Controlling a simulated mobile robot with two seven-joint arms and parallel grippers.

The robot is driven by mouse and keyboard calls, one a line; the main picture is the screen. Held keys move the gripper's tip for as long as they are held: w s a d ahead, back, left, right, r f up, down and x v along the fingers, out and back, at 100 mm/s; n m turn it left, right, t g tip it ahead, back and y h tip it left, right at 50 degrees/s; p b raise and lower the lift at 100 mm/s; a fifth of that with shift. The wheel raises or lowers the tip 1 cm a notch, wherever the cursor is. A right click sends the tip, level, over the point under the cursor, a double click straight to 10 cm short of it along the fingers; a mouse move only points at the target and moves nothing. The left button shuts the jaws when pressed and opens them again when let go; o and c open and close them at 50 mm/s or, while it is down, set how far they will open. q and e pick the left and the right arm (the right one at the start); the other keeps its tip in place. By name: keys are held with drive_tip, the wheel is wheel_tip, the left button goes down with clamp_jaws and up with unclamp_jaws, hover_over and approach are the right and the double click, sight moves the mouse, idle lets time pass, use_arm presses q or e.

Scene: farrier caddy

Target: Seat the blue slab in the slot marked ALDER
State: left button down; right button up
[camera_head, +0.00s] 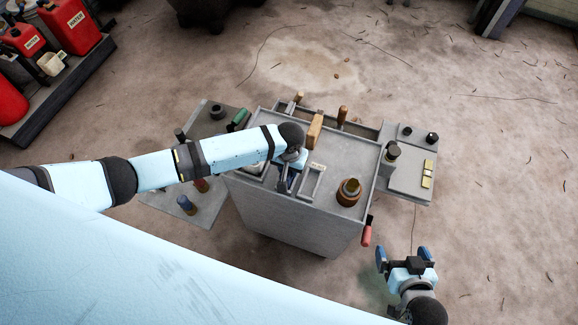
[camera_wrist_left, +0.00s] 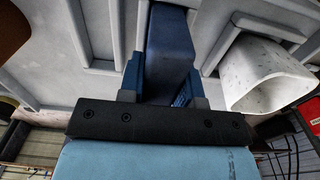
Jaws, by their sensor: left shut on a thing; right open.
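My left gripper (camera_head: 287,182) is over the grey caddy top (camera_head: 335,212), left of its middle. In the left wrist view it is shut on the blue slab (camera_wrist_left: 169,45), which sits between the two blue fingers (camera_wrist_left: 160,82). Grey raised ribs lie around the slab's far end; I cannot tell whether it is inside a slot. In the head view the slab is mostly hidden by the gripper. An empty framed slot (camera_head: 312,182) with a pale label lies just right of the gripper; the label is unreadable. My right gripper (camera_head: 403,254) is open and empty, off the caddy's front right corner.
A tan block (camera_head: 315,130) stands upright behind the left gripper. A round brown-and-dark item (camera_head: 349,191) stands at the caddy's right. A white hollow holder (camera_wrist_left: 268,76) is close beside the slab. Side trays (camera_head: 408,178) carry small items. Red cans (camera_head: 72,24) stand far left.

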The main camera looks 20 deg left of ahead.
use_arm(q)
drive_tip(key=shift+p, duration=0.4)
idle(0.3)
drive_tip(key=c, duration=0.7)
unclamp_jaws()
drive_tip(key=shift+c, duration=0.2)
wheel_tip(320, 180, up, 14)
drive_tip(key=shift+f, duration=0.1)
